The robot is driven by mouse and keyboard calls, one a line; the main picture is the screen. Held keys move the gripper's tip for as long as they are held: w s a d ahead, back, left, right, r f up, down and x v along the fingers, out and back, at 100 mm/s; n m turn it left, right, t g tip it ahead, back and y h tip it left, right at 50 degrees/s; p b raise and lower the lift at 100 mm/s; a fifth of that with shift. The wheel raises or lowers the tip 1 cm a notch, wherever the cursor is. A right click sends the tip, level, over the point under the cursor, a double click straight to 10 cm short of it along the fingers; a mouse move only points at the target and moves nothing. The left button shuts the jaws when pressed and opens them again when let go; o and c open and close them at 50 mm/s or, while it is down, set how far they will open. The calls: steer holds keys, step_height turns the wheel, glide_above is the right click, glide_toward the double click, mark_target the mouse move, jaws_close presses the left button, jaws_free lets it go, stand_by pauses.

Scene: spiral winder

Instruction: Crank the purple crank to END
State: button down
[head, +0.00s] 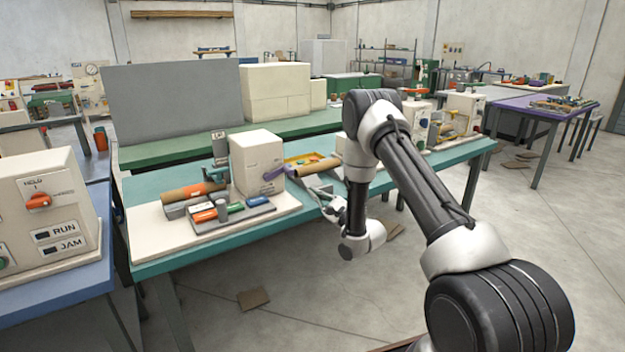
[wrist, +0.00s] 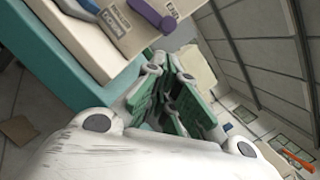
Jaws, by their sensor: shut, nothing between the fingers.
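The purple crank (head: 275,173) is on the side of a cream machine box (head: 257,155) that stands on the teal table. In the wrist view the crank arm (wrist: 146,12) shows at the top, cut off by the frame edge. The crank's full handle is hard to make out.
A brown roll (head: 194,191) and a tray of coloured blocks (head: 232,211) are on the machine's base, left of the crank. A blue bench (head: 55,296) with a RUN/JAM box stands at left. Floor in front is mostly clear.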

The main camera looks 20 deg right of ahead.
mark_target(279, 175)
steer(key=x, duration=0.9)
steer(key=shift+w+a, duration=0.15)
steer(key=shift+w, duration=0.2)
steer(key=shift+a+r+n+g+y, duration=0.1)
steer(key=shift+r+n+g+y, duration=0.05)
steer(key=shift+r+n, duration=0.25)
steer(key=shift+a+r+n+g+y, duration=0.15)
steer(key=shift+r+n, duration=0.15)
steer(key=shift+r, duration=0.15)
steer(key=shift+s, duration=0.1)
